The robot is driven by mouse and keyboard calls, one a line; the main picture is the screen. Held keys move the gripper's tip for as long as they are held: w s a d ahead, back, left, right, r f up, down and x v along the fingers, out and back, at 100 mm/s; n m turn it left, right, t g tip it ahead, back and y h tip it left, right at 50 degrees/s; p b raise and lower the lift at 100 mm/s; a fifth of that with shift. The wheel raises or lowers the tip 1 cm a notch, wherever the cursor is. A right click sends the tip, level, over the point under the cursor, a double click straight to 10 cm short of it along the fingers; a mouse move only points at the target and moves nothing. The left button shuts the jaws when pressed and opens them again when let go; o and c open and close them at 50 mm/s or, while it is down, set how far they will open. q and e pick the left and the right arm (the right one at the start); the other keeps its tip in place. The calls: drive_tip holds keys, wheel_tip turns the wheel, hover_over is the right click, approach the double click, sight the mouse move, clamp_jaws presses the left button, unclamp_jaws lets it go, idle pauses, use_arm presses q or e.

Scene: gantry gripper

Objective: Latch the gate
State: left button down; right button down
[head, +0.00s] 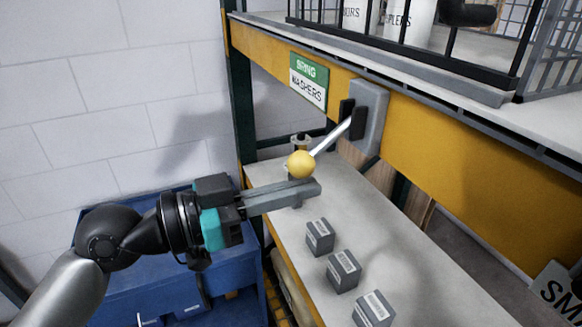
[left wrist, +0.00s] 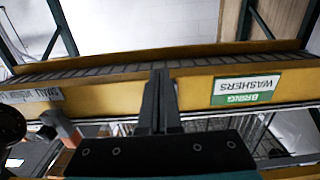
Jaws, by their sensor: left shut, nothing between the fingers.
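A silver lever (head: 331,136) with a yellow ball knob (head: 301,164) sticks out from a grey plate (head: 368,117) on the orange shelf beam. It slants down and to the left. My left gripper (head: 317,187) is shut and empty, its fingertips just below the knob in the head view; I cannot tell whether they touch it. In the left wrist view the shut fingers (left wrist: 160,75) point toward the beam, and the lever cannot be made out. A black-framed mesh enclosure (head: 512,82) stands on the upper shelf; which part is the gate is unclear.
The orange beam (head: 445,150) carries a green and white washers sign (head: 308,80), also in the left wrist view (left wrist: 245,89). Several grey labelled boxes (head: 342,270) stand on the lower shelf (head: 400,262). A blue cabinet (head: 130,290) is below my left arm.

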use_arm(q)
wheel_tip(320, 180, up, 2)
drive_tip(key=shift+r+p, duration=0.15)
drive_tip(key=shift+p, duration=0.55)
drive_tip(key=shift+a+r+p, duration=0.2)
drive_tip(key=shift+r+p, duration=0.5)
drive_tip(key=shift+r, duration=0.35)
drive_tip(key=shift+d+r+p, duration=0.4)
drive_tip(key=shift+r+p, duration=0.1)
drive_tip(key=shift+r, duration=0.25)
drive_tip(key=shift+a+r+p, duration=0.15)
drive_tip(key=shift+r+p, duration=0.25)
drive_tip(key=shift+r, duration=0.4)
drive_tip(key=shift+f+b, duration=0.3)
drive_tip(key=shift+s+a+f+b, duration=0.25)
drive_tip(key=shift+a+f+b, duration=0.35)
drive_tip(key=shift+a+b, duration=0.4)
drive_tip(key=b, duration=0.6)
approach(289, 163)
drive_tip(key=shift+w+d+r, duration=0.3)
drive_tip(key=shift+d+r, duration=0.45)
drive_tip(key=shift+d, duration=0.25)
